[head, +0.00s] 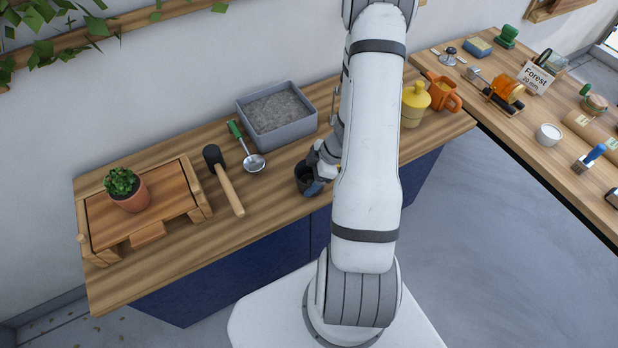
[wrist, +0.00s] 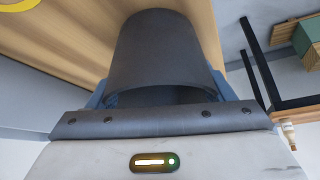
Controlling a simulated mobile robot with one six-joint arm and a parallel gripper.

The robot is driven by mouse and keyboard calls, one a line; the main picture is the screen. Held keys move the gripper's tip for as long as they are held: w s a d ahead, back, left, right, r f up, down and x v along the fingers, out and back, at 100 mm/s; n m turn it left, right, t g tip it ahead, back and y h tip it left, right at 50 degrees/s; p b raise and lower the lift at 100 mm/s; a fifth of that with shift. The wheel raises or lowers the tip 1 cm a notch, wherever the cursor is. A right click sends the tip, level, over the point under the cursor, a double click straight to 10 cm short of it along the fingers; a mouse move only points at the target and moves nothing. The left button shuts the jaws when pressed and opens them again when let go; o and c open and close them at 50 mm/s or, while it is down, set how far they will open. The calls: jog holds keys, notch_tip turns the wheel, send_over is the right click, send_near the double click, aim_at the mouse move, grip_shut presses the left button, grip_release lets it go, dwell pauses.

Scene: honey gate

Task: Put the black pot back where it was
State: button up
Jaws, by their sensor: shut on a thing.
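The black pot (head: 304,178) is at the front part of the wooden bench, right of the mallet, in the head view. My gripper (head: 318,180) is shut on it, with a blue finger showing at its right side. In the wrist view the dark pot (wrist: 165,50) fills the space between my fingers, with blue finger parts at both sides. My arm hides part of the bench behind and right of the pot. I cannot tell whether the pot's base touches the bench.
A mallet (head: 225,182), a green-handled scoop (head: 246,147) and a grey tray of grit (head: 240,113) are left of and behind the pot. A potted plant (head: 128,190) stands on a wooden stand (head: 176,200). A yellow pot (head: 415,104) and orange mug (head: 444,93) stand right of my arm.

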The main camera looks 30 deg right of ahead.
jog(key=shift+f, duration=0.2)
jog(key=shift+f, duration=0.2)
jog(key=o, duration=1.1)
